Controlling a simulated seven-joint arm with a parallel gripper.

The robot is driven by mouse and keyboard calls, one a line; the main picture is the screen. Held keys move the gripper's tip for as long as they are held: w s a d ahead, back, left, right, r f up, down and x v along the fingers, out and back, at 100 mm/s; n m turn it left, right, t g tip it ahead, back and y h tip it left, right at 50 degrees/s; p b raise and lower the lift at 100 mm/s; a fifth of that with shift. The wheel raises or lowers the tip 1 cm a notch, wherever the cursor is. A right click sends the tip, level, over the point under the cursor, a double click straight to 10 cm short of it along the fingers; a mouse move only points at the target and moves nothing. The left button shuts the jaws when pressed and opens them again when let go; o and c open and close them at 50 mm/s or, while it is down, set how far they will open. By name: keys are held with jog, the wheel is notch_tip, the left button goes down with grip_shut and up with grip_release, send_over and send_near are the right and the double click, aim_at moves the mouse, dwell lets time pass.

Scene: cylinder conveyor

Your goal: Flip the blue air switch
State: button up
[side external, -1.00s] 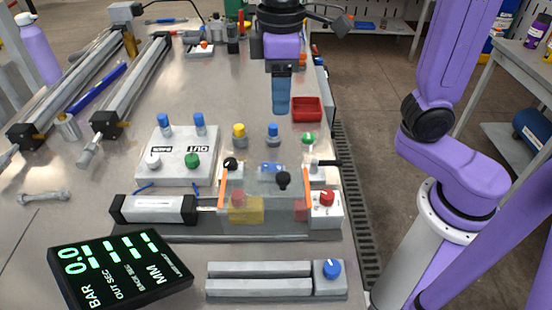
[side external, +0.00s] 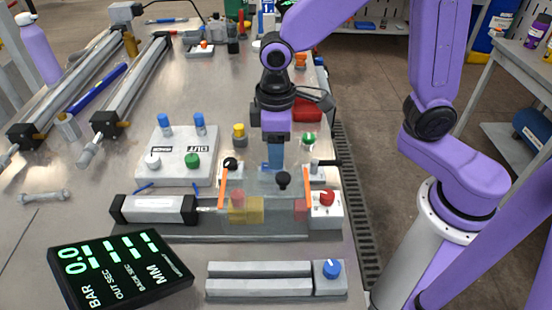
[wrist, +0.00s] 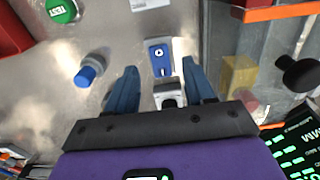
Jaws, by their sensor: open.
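A small blue switch with a white round mark (wrist: 160,54) sits on a white base in the wrist view. It lies just beyond and between my fingertips. A grey block with a dark recess (wrist: 169,95) adjoins its near end, between the fingers. My gripper (wrist: 159,68) is open with its two blue fingers apart and nothing held. In the side view my gripper (side external: 276,166) points down close over the switch area and hides most of it. I cannot tell whether the fingers touch the switch.
A blue knob (wrist: 90,70) stands left of the fingers in the wrist view, near a green TEST button (wrist: 61,10). A red tray (side external: 309,112) lies behind.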

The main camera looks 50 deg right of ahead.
jog(key=shift+f, duration=1.95)
grip_shut()
jog(key=shift+w, duration=0.1)
jog(key=shift+w+a+r+g+h, duration=0.1)
jog(key=shift+w+a+g+h, duration=0.15)
jog(key=shift+g+h, duration=0.65)
jog(key=shift+w+a+g+h, duration=0.15)
jog(key=shift+a+g+h, duration=0.05)
jog(key=shift+g+h, duration=0.7)
